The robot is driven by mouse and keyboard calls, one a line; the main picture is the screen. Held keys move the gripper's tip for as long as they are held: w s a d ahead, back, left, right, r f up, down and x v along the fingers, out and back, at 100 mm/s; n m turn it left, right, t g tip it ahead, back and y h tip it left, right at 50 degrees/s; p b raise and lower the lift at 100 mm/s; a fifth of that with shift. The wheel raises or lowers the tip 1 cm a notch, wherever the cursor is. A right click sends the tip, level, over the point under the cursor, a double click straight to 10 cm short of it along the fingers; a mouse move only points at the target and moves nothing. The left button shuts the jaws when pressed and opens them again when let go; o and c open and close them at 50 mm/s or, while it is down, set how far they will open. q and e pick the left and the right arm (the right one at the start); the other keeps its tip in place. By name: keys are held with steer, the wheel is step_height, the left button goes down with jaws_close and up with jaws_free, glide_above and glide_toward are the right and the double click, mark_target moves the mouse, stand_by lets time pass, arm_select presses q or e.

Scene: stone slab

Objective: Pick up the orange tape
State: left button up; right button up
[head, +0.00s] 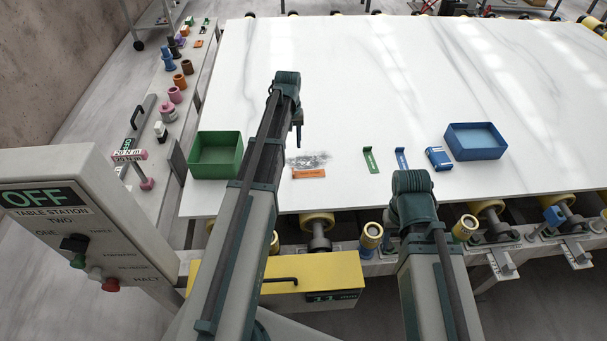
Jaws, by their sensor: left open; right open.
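A small flat orange strip (309,173), which looks like the orange tape, lies on the white stone slab near its front edge. A grey smudged patch (308,160) is just behind it. My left gripper (298,136) hangs from the end of the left arm, above the slab and behind the strip in the picture. It is open and apart from the strip, with nothing visible in it. My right arm ends over the slab's front edge, right of the strip. Its gripper is hidden behind the arm.
A green tray (216,175) stands left of the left arm and a blue tray (475,155) at the right. The slab's back is clear.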

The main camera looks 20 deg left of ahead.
arm_select(q)
steer(key=b, duration=0.7)
glide_above(293, 170)
step_height(293, 170, down, 8)
steer(key=shift+f, duration=0.1)
step_height(293, 170, down, 5)
steer(key=b, duration=0.5)
steer(key=shift+f+b, duration=0.1)
steer(key=shift+b, duration=0.3)
steer(key=shift+c, duration=0.2)
jaws_close()
